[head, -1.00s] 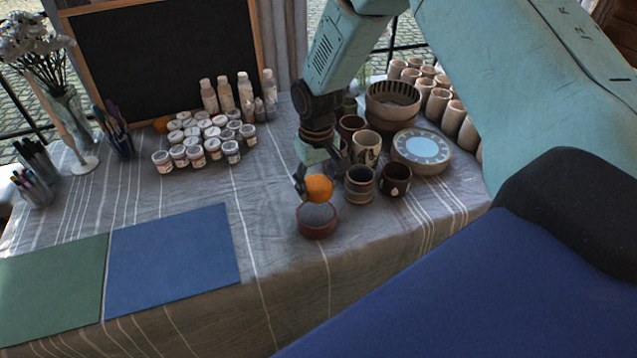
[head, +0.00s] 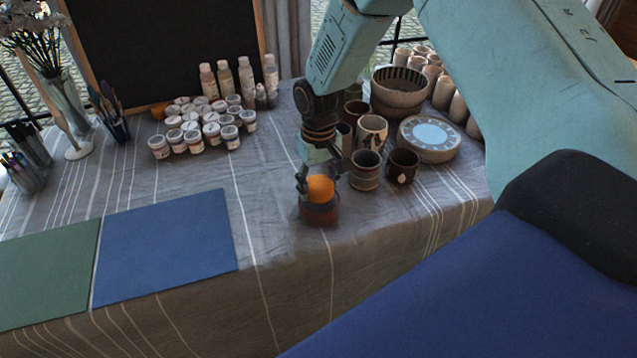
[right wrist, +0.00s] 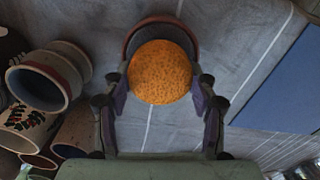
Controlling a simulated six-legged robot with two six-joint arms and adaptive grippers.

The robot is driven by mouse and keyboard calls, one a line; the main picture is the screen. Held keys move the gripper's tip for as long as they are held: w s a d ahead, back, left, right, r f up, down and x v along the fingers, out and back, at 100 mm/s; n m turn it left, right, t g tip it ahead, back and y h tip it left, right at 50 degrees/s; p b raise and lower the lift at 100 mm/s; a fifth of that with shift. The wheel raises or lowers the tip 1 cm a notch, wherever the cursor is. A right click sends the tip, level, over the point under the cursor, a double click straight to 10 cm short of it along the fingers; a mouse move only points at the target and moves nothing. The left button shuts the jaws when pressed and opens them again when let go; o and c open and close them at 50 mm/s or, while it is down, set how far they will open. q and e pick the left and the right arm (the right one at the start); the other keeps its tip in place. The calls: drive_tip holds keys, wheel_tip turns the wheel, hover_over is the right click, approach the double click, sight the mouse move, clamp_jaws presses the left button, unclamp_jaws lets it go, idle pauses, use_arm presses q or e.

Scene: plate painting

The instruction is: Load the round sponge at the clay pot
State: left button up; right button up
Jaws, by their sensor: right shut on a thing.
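The round sponge (head: 321,187) is orange and sits between the fingers of my right gripper (head: 318,180), which is shut on it. The sponge also shows in the right wrist view (right wrist: 160,72), held between both fingers (right wrist: 160,90). The clay pot (head: 319,213) is a small reddish-brown bowl on the cloth near the table's front edge. The sponge is at the pot's mouth and hides most of its inside. In the right wrist view the pot's rim (right wrist: 150,22) shows behind the sponge. I cannot tell whether they touch. My left gripper is not in view.
Ceramic mugs (head: 366,170) stand close to the right of the pot, with a round turntable (head: 430,138) and a large bowl (head: 398,92) behind. Several paint jars (head: 195,140) stand at the back left. A blue mat (head: 165,245) lies left; cloth between it and the pot is clear.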

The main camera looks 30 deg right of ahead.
sight(319, 183)
drive_tip(key=shift+s, duration=0.1)
drive_tip(key=shift+r, duration=0.1)
drive_tip(key=shift+f, duration=0.25)
idle(0.5)
drive_tip(key=shift+f, duration=0.3)
idle(0.7)
wheel_tip(319, 183, up, 7)
drive_tip(key=p, duration=0.6)
drive_tip(key=shift+r+p, duration=0.1)
drive_tip(key=shift+p, duration=0.25)
